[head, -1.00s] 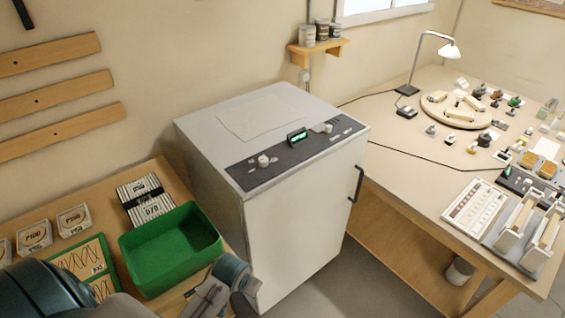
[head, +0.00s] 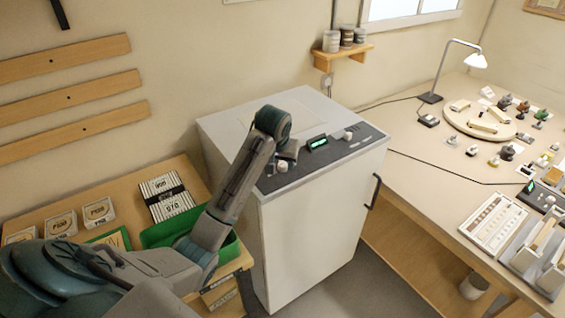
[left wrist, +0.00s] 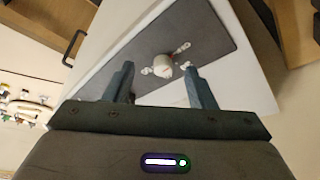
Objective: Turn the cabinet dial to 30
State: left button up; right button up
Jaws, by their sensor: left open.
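The white cabinet (head: 315,225) has a dark control panel (head: 335,155) on top. The panel carries a left white dial (head: 282,167), a lit green display (head: 317,142) and a right white knob (head: 348,135). The display's digits are too small to read. My left gripper (head: 287,152) is above the panel's left part, close to the left dial and partly hidden by its own wrist. In the left wrist view the open fingers (left wrist: 159,72) point at a white dial (left wrist: 163,65), which lies beyond the tips, between them in the picture. White markings flank it. My right gripper is not in view.
A green bin (head: 165,233) stands on the wooden bench at left, partly behind my left arm. The cabinet's black door handle (head: 374,190) sticks out at its right. A cluttered table (head: 420,165) with a lamp (head: 462,58) is at right.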

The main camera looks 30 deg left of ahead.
aim_at(282, 164)
pick_arm(q)
notch_tip(282, 164, up, 4)
jog(key=w+a+f, duration=0.1)
jog(key=w+a, duration=0.1)
jog(key=shift+n, duration=0.4)
jog(key=p+x, duration=0.1)
jog(key=x, duration=0.2)
jog(key=p+x, duration=0.1)
jog(key=x, duration=0.2)
jog(key=p+x, duration=0.1)
jog(key=x, duration=0.2)
jog(key=shift+w+d+f+p, duration=0.1)
jog(key=shift+w+d+p, duration=0.05)
jog(key=shift+w+p, duration=0.25)
jog(key=shift+w+f, duration=0.1)
jog(key=shift+f, duration=0.3)
jog(key=c, duration=1)
jog(key=shift+o, duration=0.2)
